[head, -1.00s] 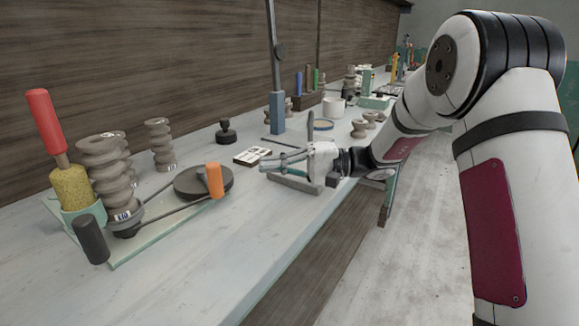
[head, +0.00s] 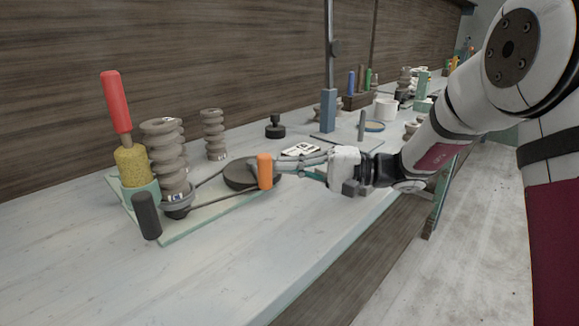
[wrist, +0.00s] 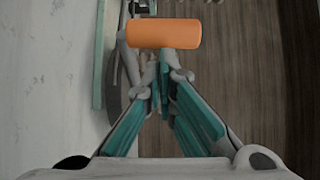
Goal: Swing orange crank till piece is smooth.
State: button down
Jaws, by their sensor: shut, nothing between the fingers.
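The orange crank handle (head: 265,171) stands upright on the rim of a dark round wheel (head: 238,175). In the wrist view the orange handle (wrist: 163,33) lies across the picture just beyond my fingertips. A belt runs from the wheel to the base of a grey-brown grooved clay piece (head: 165,155), which stands upright on the pale green board (head: 215,218). My gripper (head: 280,168) reaches in from the right, its fingertips close beside the handle; contact is unclear. In the wrist view my gripper (wrist: 161,73) is shut and empty, its fingertips together.
A yellow sponge (head: 133,166) with a red handle (head: 115,101) stands in a green cup (head: 145,193) left of the piece. A dark cylinder (head: 147,215) stands in front. Another grooved piece (head: 213,135) stands behind. The bench front is clear.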

aim_at(270, 175)
jog(key=shift+s, duration=0.15)
jog(key=shift+s+a+m+t, duration=0.2)
jog(key=shift+m+t, duration=0.2)
jog(key=shift+t, duration=0.2)
jog(key=shift+b, duration=0.3)
jog(key=shift+s+a+m+t+b, duration=0.3)
jog(key=shift+s+a+t, duration=0.05)
jog(key=shift+t, duration=0.35)
jog(key=shift+s+a+f+b, duration=0.1)
jog(key=shift+s+a+b, duration=0.6)
jog(key=shift+a+b, duration=0.25)
jog(key=shift+s+a+b, duration=0.4)
jog(key=shift+a+b, duration=0.1)
jog(key=shift+a, duration=0.2)
